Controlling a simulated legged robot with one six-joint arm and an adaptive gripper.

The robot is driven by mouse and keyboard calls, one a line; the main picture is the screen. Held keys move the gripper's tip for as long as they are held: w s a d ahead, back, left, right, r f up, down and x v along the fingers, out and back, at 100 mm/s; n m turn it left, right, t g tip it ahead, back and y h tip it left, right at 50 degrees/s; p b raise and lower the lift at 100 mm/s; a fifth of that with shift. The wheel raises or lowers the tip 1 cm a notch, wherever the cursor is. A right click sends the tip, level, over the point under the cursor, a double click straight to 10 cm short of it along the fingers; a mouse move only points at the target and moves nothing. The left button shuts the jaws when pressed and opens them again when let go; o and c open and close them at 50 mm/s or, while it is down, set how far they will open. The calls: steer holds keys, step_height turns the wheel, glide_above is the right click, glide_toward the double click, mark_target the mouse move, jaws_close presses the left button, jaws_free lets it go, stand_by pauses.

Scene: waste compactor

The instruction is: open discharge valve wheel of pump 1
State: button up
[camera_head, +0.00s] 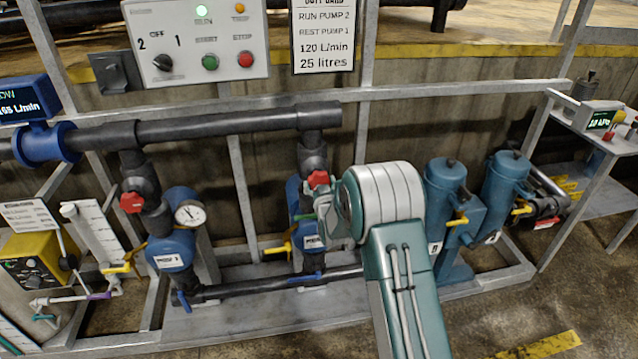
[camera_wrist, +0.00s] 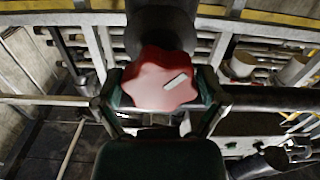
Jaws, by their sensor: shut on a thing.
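A red lobed valve wheel (camera_head: 318,179) sits on the dark vertical pipe above the middle blue pump (camera_head: 312,243). In the wrist view the wheel (camera_wrist: 160,80) fills the centre, with a pale bar mark tilted up to the right. My gripper (camera_wrist: 163,97) is shut on this wheel, a dark green finger on each side. In the head view my gripper (camera_head: 322,205) reaches it from the right, and my arm hides part of the pipe and pump. A second red wheel (camera_head: 132,202) is on the left pump's pipe, untouched. The number on the middle pump's label is too small to read.
A control panel (camera_head: 195,45) and a notice (camera_head: 323,36) reading "RUN PUMP 2, REST PUMP 1" are above. A gauge (camera_head: 189,214) and yellow handle (camera_head: 277,248) stand left of my gripper; blue canisters (camera_head: 445,185) stand right.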

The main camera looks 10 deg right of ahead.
steer(key=n, duration=0.6)
steer(key=shift+s+d+f+n, duration=0.1)
steer(key=shift+s+f+n, duration=0.05)
steer(key=shift+f+n, duration=0.2)
steer(key=n, duration=1.2)
steer(key=shift+r+n, duration=0.15)
steer(key=shift+n, duration=0.1)
steer(key=n, duration=0.6)
steer(key=shift+r, duration=0.1)
steer(key=shift+n, duration=0.4)
steer(key=o, duration=0.8)
steer(key=shift+r, duration=0.15)
